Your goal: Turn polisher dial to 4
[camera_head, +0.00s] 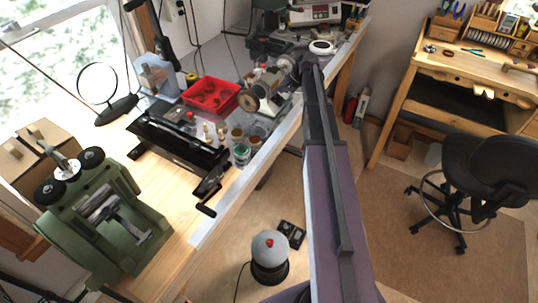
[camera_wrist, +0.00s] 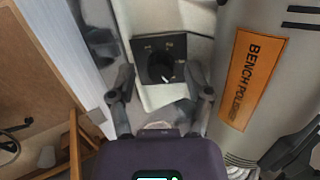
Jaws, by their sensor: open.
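The bench polisher (camera_head: 270,82) stands on the workbench in the head view, and its grey body with an orange label (camera_wrist: 252,80) fills the right of the wrist view. The polisher dial (camera_wrist: 158,68) is a round black knob with a light pointer mark, on a dark square plate with small markings too blurred to read. The dial is hidden in the head view. My gripper (camera_wrist: 160,76) is open and empty. Its two fingers appear on either side of the dial plate in the wrist view; I cannot tell whether they touch it.
A green rolling mill (camera_head: 105,215) is at the bench's near left. A wooden jeweller's bench (camera_head: 470,65) and a black stool (camera_head: 485,165) are at right. The bench's front edge passes beneath my arm.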

